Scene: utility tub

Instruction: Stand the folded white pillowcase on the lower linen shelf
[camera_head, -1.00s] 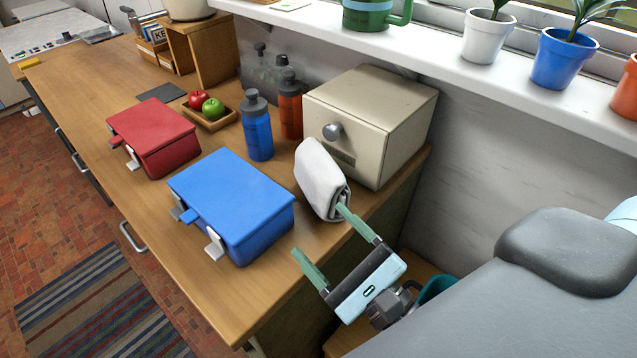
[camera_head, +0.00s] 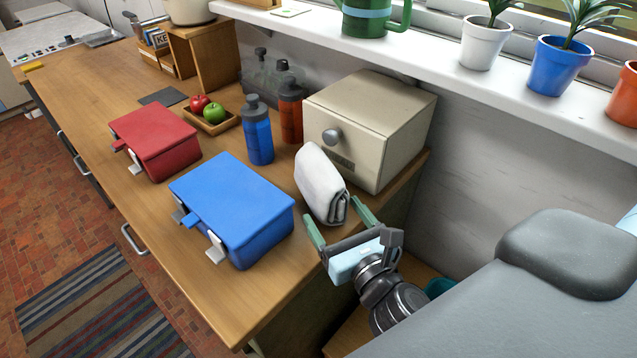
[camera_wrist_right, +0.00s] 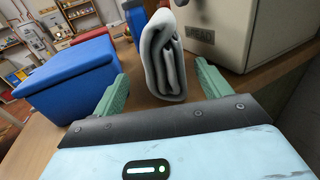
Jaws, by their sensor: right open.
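The folded white pillowcase (camera_head: 320,184) stands on edge on the wooden counter, between the blue box and the beige bread box. In the right wrist view the pillowcase (camera_wrist_right: 162,62) shows its rolled, layered end toward me. My right gripper (camera_head: 336,222) is open, with its green fingertips close to the near end of the pillowcase. In the right wrist view the gripper (camera_wrist_right: 160,88) has its fingers apart on either side of that end, and it looks empty. My left gripper is not in view. I cannot make out a linen shelf in these frames.
The blue box (camera_head: 232,205) stands left of the pillowcase and the beige bread box (camera_head: 372,120) right behind it. A blue bottle (camera_head: 259,135), an orange bottle (camera_head: 290,112) and a red box (camera_head: 155,142) stand farther back. The counter's front corner (camera_head: 235,315) is clear.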

